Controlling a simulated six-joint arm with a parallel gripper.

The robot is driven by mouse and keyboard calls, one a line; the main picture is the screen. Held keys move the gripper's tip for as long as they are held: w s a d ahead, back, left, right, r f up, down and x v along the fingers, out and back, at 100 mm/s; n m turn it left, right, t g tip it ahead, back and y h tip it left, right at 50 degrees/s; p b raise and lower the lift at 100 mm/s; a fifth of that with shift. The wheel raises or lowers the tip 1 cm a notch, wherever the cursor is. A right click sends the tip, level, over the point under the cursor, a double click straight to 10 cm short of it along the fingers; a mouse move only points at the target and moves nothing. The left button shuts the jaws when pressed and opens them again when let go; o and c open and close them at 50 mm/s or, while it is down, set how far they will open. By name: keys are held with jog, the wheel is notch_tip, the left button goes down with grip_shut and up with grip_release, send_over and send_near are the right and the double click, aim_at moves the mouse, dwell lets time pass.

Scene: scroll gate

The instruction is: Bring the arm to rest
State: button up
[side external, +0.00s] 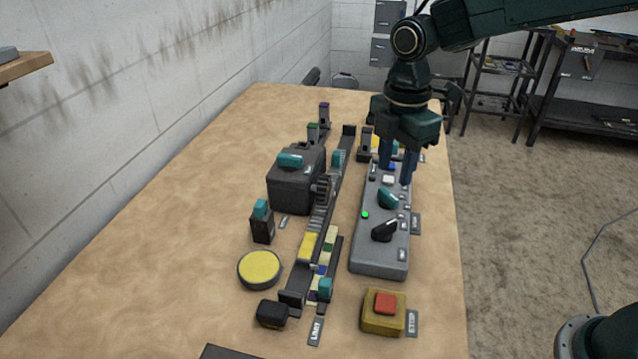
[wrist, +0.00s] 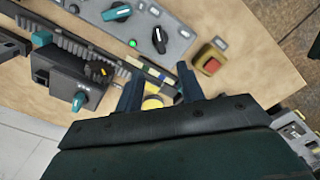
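My gripper (side external: 396,172) hangs fingers-down over the far part of the grey control panel (side external: 368,255) in the side view. Its two fingers stand apart with nothing seen between them, so it is open. They also show apart in the wrist view (wrist: 159,84). I cannot tell whether the fingertips touch the panel. The panel carries a teal knob (side external: 388,197), a black knob (side external: 385,230), a lit green lamp (side external: 365,214) and small buttons. A yellow box with a red stop button (side external: 385,302) stands at the near end of the panel.
Left of the panel runs a toothed rail (side external: 322,215) with coloured blocks. Beside it stand a dark box with a teal knob (side external: 296,190), a yellow round pad (side external: 259,268) and a small black block (side external: 271,314). The table's left side (side external: 170,200) is clear.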

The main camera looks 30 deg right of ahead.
dwell(0.3)
jog(key=s+d+r+m+t, duration=0.3)
jog(key=s+d+r+m, duration=0.45)
jog(key=s, duration=0.25)
jog(key=s+d+m+t, duration=0.2)
jog(key=s+d+m, duration=0.2)
jog(key=s+m, duration=0.6)
jog(key=shift+s+f+m+t, duration=0.3)
jog(key=shift+s+m, duration=0.05)
jog(key=shift+s, duration=1.1)
